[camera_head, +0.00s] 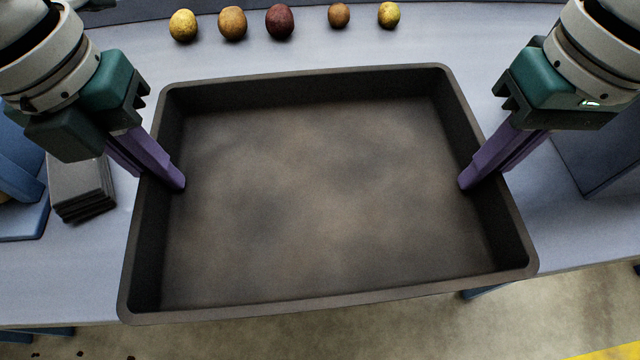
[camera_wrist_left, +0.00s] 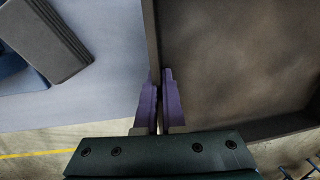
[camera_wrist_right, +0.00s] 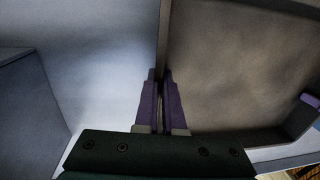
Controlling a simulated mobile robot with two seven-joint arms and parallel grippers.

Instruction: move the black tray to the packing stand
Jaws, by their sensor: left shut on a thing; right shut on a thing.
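The black tray (camera_head: 330,292) is large, rectangular and empty, and fills the middle of the head view. My left gripper (camera_head: 178,186) is shut on its left wall, with one finger inside and one outside; the left wrist view shows the fingers (camera_wrist_left: 160,90) pinching the wall of the tray (camera_wrist_left: 152,40). My right gripper (camera_head: 468,184) is shut on the right wall in the same way, and the right wrist view shows its fingers (camera_wrist_right: 160,90) astride the tray wall (camera_wrist_right: 164,30). The tray's near edge reaches past the table's front edge. I cannot tell whether its bottom touches the table. The packing stand cannot be made out.
The pale table (camera_head: 60,280) lies under the tray. Several potatoes (camera_head: 280,20) stand in a row beyond the tray's far wall. A stack of dark grey flat pieces (camera_head: 80,186) is left of the tray. A blue-grey box-like thing (camera_head: 600,150) is at the right.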

